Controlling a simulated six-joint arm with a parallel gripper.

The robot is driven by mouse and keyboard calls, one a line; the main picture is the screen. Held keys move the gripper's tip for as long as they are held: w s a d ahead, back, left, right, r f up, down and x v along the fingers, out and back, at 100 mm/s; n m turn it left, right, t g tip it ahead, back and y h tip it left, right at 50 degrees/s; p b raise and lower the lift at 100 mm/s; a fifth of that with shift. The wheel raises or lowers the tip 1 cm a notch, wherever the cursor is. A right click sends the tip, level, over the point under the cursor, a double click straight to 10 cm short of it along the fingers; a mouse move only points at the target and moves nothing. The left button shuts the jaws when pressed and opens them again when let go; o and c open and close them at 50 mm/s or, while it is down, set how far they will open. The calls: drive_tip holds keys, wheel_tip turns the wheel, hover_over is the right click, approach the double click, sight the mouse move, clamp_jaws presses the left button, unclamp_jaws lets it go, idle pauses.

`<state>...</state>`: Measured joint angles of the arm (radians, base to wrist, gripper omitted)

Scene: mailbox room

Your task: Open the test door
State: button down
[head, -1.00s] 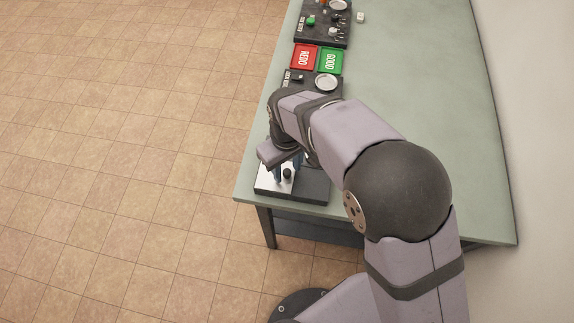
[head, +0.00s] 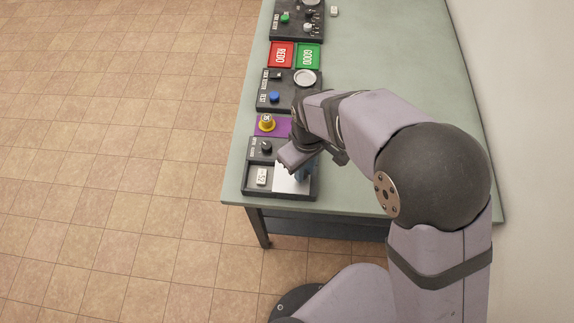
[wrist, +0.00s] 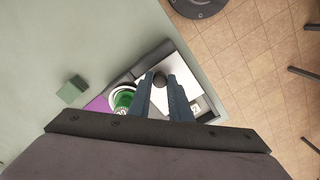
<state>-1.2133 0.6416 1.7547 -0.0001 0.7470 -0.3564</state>
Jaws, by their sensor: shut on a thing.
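The test door is a white sliding panel (head: 290,183) on a dark box (head: 258,194) near the table's front corner. It covers the box's right part. The left part is open and shows a recess with a white numbered tag (head: 262,176). In the wrist view the white panel (wrist: 187,72) carries a dark round knob (wrist: 160,80) between the blue fingers. My gripper (wrist: 166,88) is shut on this knob. In the head view my wrist covers the knob and most of the fingertips.
Behind the box are a yellow round piece (head: 267,123) on a purple pad (head: 283,133), a dark panel with a blue button (head: 274,97), and red (head: 281,55) and green (head: 308,57) trays. The table's right side (head: 400,75) is largely clear.

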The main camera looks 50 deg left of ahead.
drive_tip(key=c, duration=1.6)
unclamp_jaws()
drive_tip(key=shift+r+b, duration=0.85)
drive_tip(key=shift+r, duration=2.9)
